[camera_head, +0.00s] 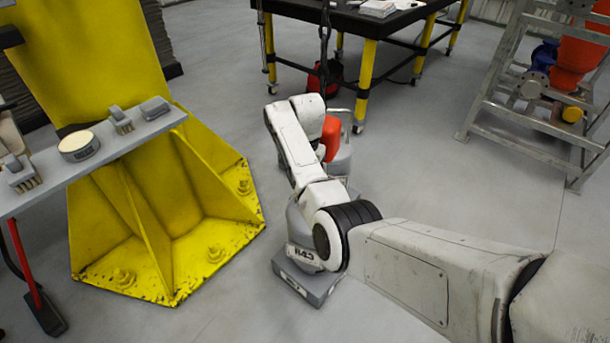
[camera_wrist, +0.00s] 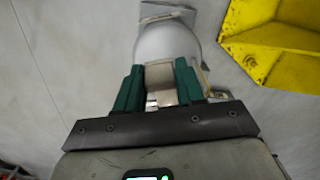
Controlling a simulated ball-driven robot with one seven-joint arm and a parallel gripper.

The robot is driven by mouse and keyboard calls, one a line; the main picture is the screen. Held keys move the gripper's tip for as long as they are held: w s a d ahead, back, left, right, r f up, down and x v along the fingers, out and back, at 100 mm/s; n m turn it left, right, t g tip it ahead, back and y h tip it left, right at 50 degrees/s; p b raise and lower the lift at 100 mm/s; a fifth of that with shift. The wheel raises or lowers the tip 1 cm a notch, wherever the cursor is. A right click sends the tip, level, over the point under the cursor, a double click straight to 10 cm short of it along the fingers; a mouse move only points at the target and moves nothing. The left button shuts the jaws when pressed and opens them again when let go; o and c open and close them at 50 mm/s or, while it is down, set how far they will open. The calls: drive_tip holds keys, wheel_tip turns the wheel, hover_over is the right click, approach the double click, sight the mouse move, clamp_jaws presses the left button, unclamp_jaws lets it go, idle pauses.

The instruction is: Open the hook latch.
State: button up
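In the wrist view my gripper (camera_wrist: 160,90) shows as two green fingers, standing apart. A tan, flat piece (camera_wrist: 161,84) fills most of the gap between them; I cannot tell whether they touch it, or whether it is the hook latch. A pale grey, rounded body (camera_wrist: 166,42) lies just beyond the fingertips. In the head view a dark chain (camera_head: 325,45) hangs down to a red-orange block (camera_head: 331,136) beside my arm, with a thin metal bar above it. My arm hides much of this area, and my gripper's fingers. No hook latch shows clearly.
A yellow steel post base (camera_head: 165,225) stands on the left, close to my arm; it also shows in the wrist view (camera_wrist: 262,45). A grey shelf (camera_head: 100,150) carries small parts. A black-topped table (camera_head: 345,18) is behind. A metal stand (camera_head: 515,115) is right. Open floor lies between.

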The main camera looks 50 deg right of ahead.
drive_tip(key=o, duration=0.4)
drive_tip(key=r, duration=1)
drive_tip(key=shift+w+d+r, duration=0.1)
drive_tip(key=shift+d+r, duration=0.2)
drive_tip(key=shift+r, duration=0.05)
drive_tip(key=s+a+f+n+h, duration=0.2)
drive_tip(key=s+a+f+n, duration=0.55)
drive_tip(key=s+f, duration=0.75)
drive_tip(key=s+a+n, duration=0.2)
drive_tip(key=s+a, duration=0.2)
drive_tip(key=s, duration=0.2)
drive_tip(key=s+a+n, duration=0.2)
drive_tip(key=s+a, duration=0.2)
drive_tip(key=s, duration=0.2)
drive_tip(key=s+a+n+t+y, duration=0.1)
drive_tip(key=s+a+n, duration=0.1)
drive_tip(key=s+a, duration=0.2)
drive_tip(key=shift+s+a+f, duration=0.1)
drive_tip(key=shift+s, duration=0.65)
drive_tip(key=shift+s+a+f, duration=0.1)
drive_tip(key=shift+s, duration=0.65)
